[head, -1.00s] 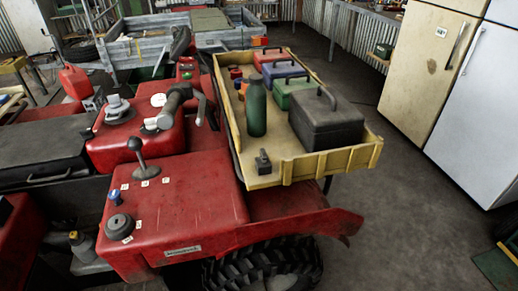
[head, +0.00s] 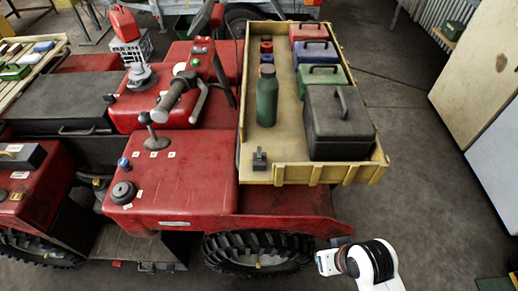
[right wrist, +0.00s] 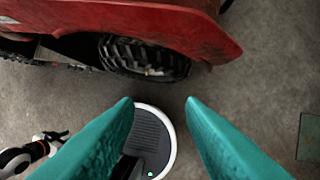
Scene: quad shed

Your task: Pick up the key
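I cannot make out a key for certain. A small blue upright piece (head: 122,163) stands on the red body of the quad (head: 185,190), beside a dark round cap (head: 123,192); it may be the key, but it is too small to tell. My right gripper (right wrist: 160,102) shows in the right wrist view as two teal fingers spread wide, with nothing between them. It hangs over the floor near the quad's wheel, away from the blue piece.
A yellow tray (head: 246,172) on the quad holds a green bottle (head: 267,97), a black toolbox (head: 338,125), several smaller boxes and a small dark block (head: 260,158). A lever (head: 152,130) and handlebar (head: 172,97) stick up. The floor at right (head: 420,200) is clear.

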